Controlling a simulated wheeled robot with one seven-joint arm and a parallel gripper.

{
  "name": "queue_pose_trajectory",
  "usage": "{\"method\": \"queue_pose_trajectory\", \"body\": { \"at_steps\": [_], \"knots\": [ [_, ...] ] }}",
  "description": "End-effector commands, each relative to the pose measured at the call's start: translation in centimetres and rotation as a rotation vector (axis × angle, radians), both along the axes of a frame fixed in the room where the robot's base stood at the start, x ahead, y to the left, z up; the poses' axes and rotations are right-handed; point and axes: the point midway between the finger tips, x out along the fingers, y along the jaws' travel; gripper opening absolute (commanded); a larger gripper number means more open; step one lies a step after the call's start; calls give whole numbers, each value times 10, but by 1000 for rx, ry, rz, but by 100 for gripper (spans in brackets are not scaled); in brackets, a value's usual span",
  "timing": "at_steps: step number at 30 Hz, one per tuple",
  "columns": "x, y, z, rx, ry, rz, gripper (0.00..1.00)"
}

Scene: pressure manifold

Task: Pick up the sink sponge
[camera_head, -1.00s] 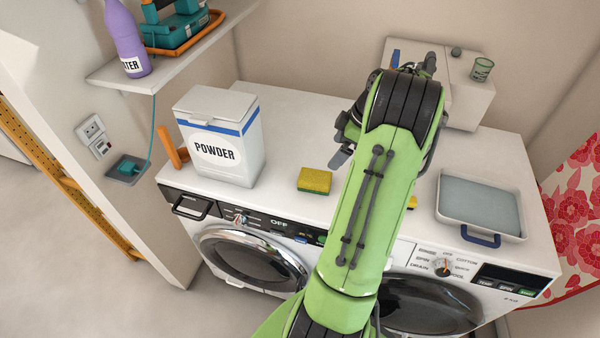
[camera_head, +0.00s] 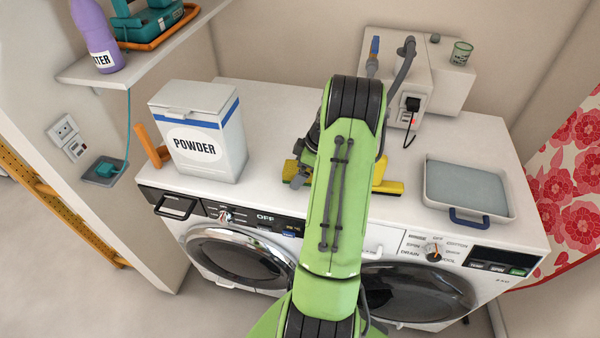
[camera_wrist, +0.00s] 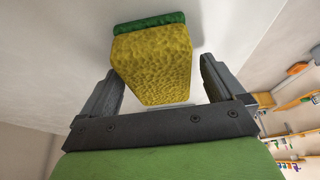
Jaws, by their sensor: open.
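The sink sponge, yellow with a green scouring layer, lies on the white top above the washing machines. In the head view the sponge (camera_head: 289,170) shows only in part at the left of my arm, the rest hidden by my gripper (camera_head: 298,180). In the wrist view the sponge (camera_wrist: 155,60) fills the space between the two fingers of my gripper (camera_wrist: 160,75), its green layer at the far end. The fingers are apart, one on each side. A gap shows at the right finger; whether the left finger touches is hard to tell.
A white POWDER box (camera_head: 195,150) stands left, by an orange handle (camera_head: 150,148). A yellow item (camera_head: 389,187) lies partly hidden right of my arm. A tray (camera_head: 466,187) stands farther right. A white box with a hose (camera_head: 403,62) is at the back.

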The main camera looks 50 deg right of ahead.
Motion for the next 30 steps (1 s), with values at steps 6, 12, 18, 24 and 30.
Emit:
{"method": "queue_pose_trajectory", "body": {
  "at_steps": [6,12,18,24,30],
  "knots": [
    [0,0,-1,0,0,0,96],
    [0,0,-4,0,-1,0,96],
    [0,0,-5,0,-1,0,96],
    [0,0,-4,0,-1,0,90],
    [0,0,-4,0,0,0,59]
  ]
}}
